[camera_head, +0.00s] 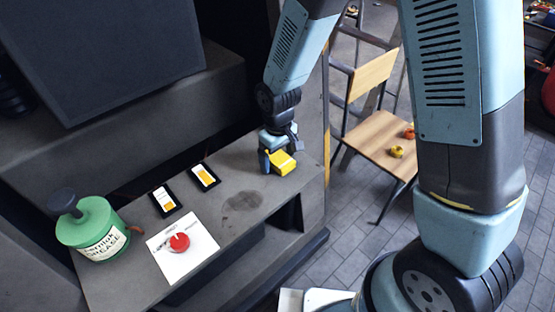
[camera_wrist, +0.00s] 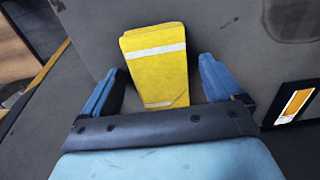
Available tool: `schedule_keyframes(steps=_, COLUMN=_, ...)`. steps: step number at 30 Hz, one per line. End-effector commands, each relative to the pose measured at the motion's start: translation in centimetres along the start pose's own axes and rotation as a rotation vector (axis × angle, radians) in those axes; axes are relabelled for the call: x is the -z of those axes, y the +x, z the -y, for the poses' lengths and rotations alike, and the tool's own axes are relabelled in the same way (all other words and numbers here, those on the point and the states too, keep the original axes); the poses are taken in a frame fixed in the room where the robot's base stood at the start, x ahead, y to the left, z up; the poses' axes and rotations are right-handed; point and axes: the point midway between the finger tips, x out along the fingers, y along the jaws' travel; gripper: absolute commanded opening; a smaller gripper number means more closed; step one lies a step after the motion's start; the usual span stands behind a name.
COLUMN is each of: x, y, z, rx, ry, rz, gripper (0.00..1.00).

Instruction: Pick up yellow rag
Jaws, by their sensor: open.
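The yellow rag (camera_head: 283,163) is a folded block with a pale stripe, lying near the right end of the grey ledge. In the wrist view the rag (camera_wrist: 158,72) lies between the two blue fingers of my gripper (camera_wrist: 160,88), with a gap visible on each side. My gripper (camera_head: 274,157) is open and low over the ledge, right at the rag. In the head view the gripper's fingers partly cover the rag's left side. I cannot tell the exact height of the fingertips above the surface.
A dark panel rises behind. A wooden chair (camera_head: 384,140) stands right.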

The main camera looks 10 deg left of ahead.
Motion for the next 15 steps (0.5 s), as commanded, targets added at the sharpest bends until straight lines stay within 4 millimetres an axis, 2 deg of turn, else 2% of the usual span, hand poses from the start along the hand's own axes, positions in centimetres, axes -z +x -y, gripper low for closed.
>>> schedule_keyframes(steps=3, x=0.01, y=-0.03, z=0.01, rx=0.000, ry=0.000, rz=0.000, gripper=0.94)
schedule_keyframes(steps=15, x=0.03, y=-0.05, z=0.03, rx=0.000, ry=-0.001, rz=-0.001, gripper=0.55)
